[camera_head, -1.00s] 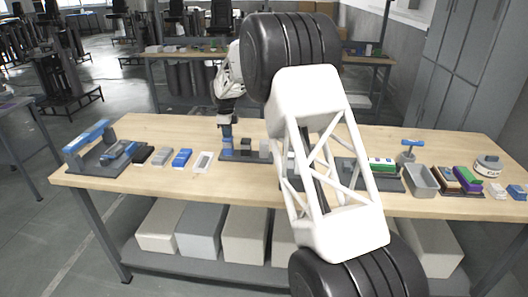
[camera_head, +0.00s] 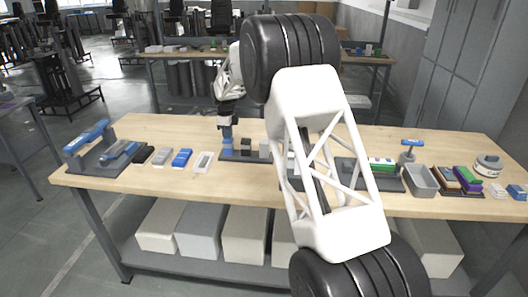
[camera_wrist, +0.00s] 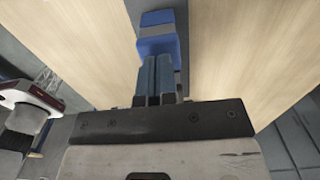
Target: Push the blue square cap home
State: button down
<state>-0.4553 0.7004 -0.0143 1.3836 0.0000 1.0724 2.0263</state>
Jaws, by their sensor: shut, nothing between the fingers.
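The blue square cap (camera_head: 227,143) stands at the left end of a dark base plate (camera_head: 238,157) on the wooden bench. In the wrist view the cap (camera_wrist: 157,46) shows blue with a grey band across it, straight ahead of the fingers. My gripper (camera_head: 227,132) is directly above the cap, pointing down. In the wrist view my gripper (camera_wrist: 158,58) has its two fingers together, empty, with the tips overlapping the near edge of the cap. Whether the tips touch the cap, and whether a gap lies under it, I cannot tell.
A black block (camera_head: 246,146) and a grey block (camera_head: 264,148) stand right of the cap on the same plate. A white piece (camera_head: 204,160) and a blue piece (camera_head: 182,157) lie to the left. My own arm hides the bench's middle. A grey bin (camera_head: 421,181) stands at right.

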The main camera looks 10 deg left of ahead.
jog(key=shift+r, duration=0.2)
dwell(0.5)
notch_tip(320, 180, up, 8)
dwell(1.1)
jog(key=shift+r, duration=0.1)
dwell(0.3)
jog(key=s+d+r+n+t, duration=0.1)
jog(key=s+d+r+n, duration=0.3)
jog(key=s+d+r, duration=0.7)
jog(key=s+d+r+n, duration=0.5)
jog(key=s+d, duration=1.1)
jog(key=d, duration=0.4)
jog(key=s+d+f+n, duration=0.3)
jog(key=s+d, duration=0.2)
jog(key=s, duration=0.7)
jog(key=s+d+f+n+t, duration=0.1)
jog(key=s+d, duration=0.4)
jog(key=s, duration=0.7)
jog(key=s+d+f+n, duration=0.4)
jog(key=s+d, duration=0.1)
jog(key=s, duration=0.8)
jog(key=shift+f+n+t, duration=0.3)
jog(key=shift+f+n, duration=0.05)
jog(key=shift+n, duration=0.05)
